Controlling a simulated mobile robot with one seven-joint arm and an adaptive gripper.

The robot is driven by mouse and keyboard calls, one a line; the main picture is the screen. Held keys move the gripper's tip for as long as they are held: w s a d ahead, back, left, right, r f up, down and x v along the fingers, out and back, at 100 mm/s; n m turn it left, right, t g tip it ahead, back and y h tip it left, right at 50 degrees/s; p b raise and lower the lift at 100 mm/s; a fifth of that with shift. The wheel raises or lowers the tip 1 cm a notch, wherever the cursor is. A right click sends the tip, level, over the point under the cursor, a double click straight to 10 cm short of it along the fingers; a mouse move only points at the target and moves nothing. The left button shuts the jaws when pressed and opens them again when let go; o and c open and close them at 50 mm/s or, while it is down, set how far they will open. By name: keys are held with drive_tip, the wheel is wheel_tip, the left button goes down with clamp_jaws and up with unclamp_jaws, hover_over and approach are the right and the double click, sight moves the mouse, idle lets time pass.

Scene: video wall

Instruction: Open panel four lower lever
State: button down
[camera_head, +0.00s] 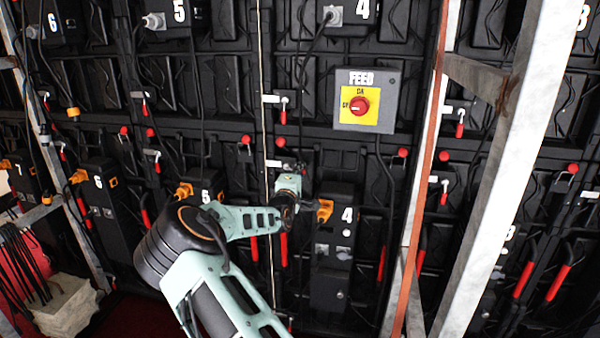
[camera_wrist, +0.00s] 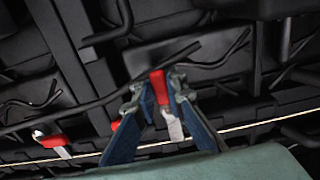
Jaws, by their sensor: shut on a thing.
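In the wrist view, a lever with a red grip (camera_wrist: 159,86) and a pale metal shank stands between the two fingers of my gripper (camera_wrist: 160,95). The fingers are shut on it, one on each side. In the head view, my arm reaches to the left of the lower box marked 4 (camera_head: 335,250). The wrist hides the held lever there, and the fingers are hard to make out. Another red lever (camera_head: 283,115) hangs above, left of the FEED box. I cannot tell from these views how far the held lever is turned.
The grey FEED box (camera_head: 365,98) with a red knob is on the wall above right. A cable (camera_head: 263,130) runs down beside my wrist. A rusty upright (camera_head: 425,170) and a pale frame post (camera_head: 500,170) stand to the right. Another red lever (camera_wrist: 52,141) shows in the wrist view.

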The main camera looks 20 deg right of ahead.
idle(0.3)
drive_tip(key=c, duration=1.9)
unclamp_jaws()
drive_tip(key=shift+c, duration=0.2)
drive_tip(key=shift+s, duration=0.1)
drive_tip(key=v, duration=1.2)
